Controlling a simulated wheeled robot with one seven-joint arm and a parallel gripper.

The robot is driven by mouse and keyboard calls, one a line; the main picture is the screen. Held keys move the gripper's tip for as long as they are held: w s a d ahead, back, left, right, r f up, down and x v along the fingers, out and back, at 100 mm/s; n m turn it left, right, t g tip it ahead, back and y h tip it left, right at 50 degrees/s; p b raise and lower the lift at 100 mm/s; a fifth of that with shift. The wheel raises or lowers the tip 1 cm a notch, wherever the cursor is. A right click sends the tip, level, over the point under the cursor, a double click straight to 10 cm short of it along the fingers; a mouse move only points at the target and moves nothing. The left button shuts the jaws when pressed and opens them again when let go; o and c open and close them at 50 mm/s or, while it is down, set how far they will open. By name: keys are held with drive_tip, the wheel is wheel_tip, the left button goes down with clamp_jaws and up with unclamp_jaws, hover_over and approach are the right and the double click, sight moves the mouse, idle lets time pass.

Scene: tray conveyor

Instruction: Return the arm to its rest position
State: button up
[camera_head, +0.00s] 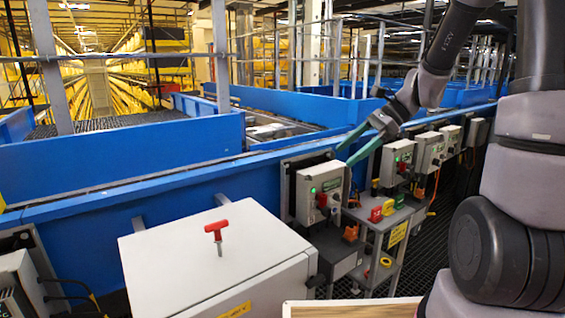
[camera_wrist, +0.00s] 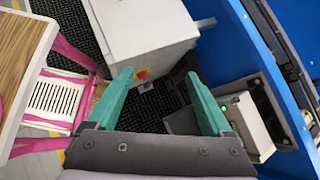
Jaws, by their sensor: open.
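My gripper (camera_head: 352,150) is open and empty, with two green fingers pointing left and down in the head view. It hangs in front of the blue conveyor wall, near a grey control box with a green light (camera_head: 320,190). In the wrist view my gripper (camera_wrist: 158,92) has its fingers spread apart with nothing between them. The same control box (camera_wrist: 236,120) shows right of the fingers there. My arm reaches in from the upper right of the head view.
A light grey cabinet (camera_head: 215,265) with a red T-handle (camera_head: 217,232) stands front left. A small grey stand (camera_head: 385,232) holds red, green and yellow items. The blue conveyor (camera_head: 130,150) runs behind. A wooden table (camera_wrist: 20,45) and pink-framed chair (camera_wrist: 55,97) show in the wrist view.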

drive_tip(key=s+d+r+n+t+h, duration=0.3)
drive_tip(key=s+r+n, duration=0.3)
drive_tip(key=s, duration=0.1)
drive_tip(key=s+d+r+n+t+h, duration=0.3)
drive_tip(key=s+d+r+n+h, duration=0.1)
drive_tip(key=s+r+n, duration=0.1)
wheel_tip(320, 180, up, 2)
drive_tip(key=shift+s+d+r+n+t, duration=0.3)
drive_tip(key=shift+s+n+t, duration=0.1)
drive_tip(key=shift+s, duration=0.5)
